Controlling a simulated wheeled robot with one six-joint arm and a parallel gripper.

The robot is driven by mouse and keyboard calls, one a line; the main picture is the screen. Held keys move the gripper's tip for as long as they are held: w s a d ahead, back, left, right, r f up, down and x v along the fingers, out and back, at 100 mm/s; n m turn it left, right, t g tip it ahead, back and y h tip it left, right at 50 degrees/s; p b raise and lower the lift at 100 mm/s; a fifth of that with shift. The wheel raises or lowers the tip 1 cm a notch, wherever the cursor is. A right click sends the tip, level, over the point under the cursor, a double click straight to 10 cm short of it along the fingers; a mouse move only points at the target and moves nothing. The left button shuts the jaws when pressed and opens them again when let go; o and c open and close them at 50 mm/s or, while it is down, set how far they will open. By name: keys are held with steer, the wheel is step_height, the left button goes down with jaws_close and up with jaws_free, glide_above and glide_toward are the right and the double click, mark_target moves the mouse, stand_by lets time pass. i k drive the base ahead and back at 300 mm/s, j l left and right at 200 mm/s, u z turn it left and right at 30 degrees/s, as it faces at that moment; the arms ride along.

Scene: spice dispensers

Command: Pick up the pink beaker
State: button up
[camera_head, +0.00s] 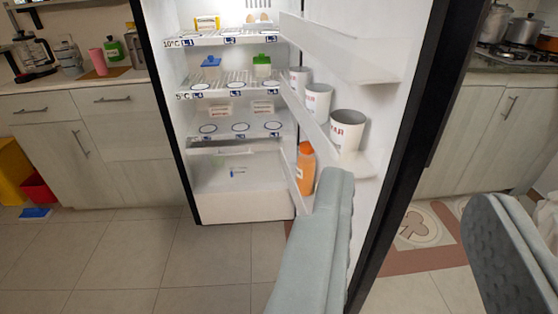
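A pink cylinder that looks like the pink beaker (97,62) stands upright on the counter at the far left, on or by a brown board (104,73). My gripper (412,192) shows as two grey-blue fingers at the lower right.
An open fridge (240,200) fills the middle, its door holding white cups and an orange bottle (305,168). A green bottle (114,50) and a coffee maker (34,55) flank the beaker. Yellow and red bins (38,190) stand lower left.

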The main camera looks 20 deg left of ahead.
mark_target(96, 56)
steer(key=i+l+u, duration=0.15)
steer(key=l+u, duration=0.25)
steer(key=i+l+u, duration=0.15)
steer(key=l+u, duration=0.2)
steer(key=i+l+u, duration=0.1)
steer(key=l+u, duration=0.65)
steer(key=l, duration=0.75)
steer(key=k+l+u, duration=0.15)
steer(key=l, duration=1.35)
steer(key=k+j, duration=0.1)
steer(key=j, duration=1)
steer(key=i+j, duration=0.15)
steer(key=j, duration=0.2)
steer(key=i+j, duration=0.15)
steer(key=j, duration=0.2)
steer(key=i+j, duration=0.15)
steer(key=j, duration=0.2)
steer(key=i+j, duration=0.15)
steer(key=j, duration=0.2)
steer(key=i+j, duration=0.15)
steer(key=j, duration=0.2)
steer(key=i+j, duration=0.15)
steer(key=i, duration=0.75)
